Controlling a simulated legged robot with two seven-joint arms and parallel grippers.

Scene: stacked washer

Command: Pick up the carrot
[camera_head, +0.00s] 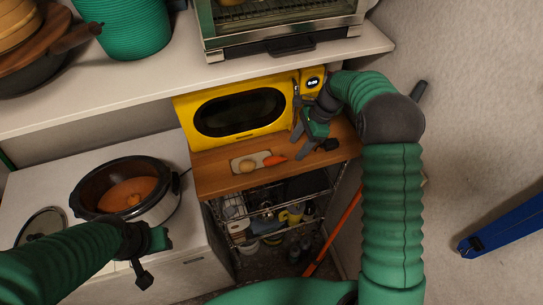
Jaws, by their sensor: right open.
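The orange carrot (275,160) lies on a wooden shelf (216,181), at the right end of a small pale board (237,161). A round tan item (247,166), like a potato, sits on that board. My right gripper (309,138) is open and empty, above the shelf to the right of the carrot and apart from it. My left gripper (149,262) is low at the left, in front of the slow cooker; its jaw opening is not clear.
A yellow microwave (240,112) stands behind the carrot. A slow cooker (165,203) with orange contents is on the left counter. A toaster oven (285,20) is on the upper shelf. A wire rack (265,215) with several items is below. The wall bounds the right side.

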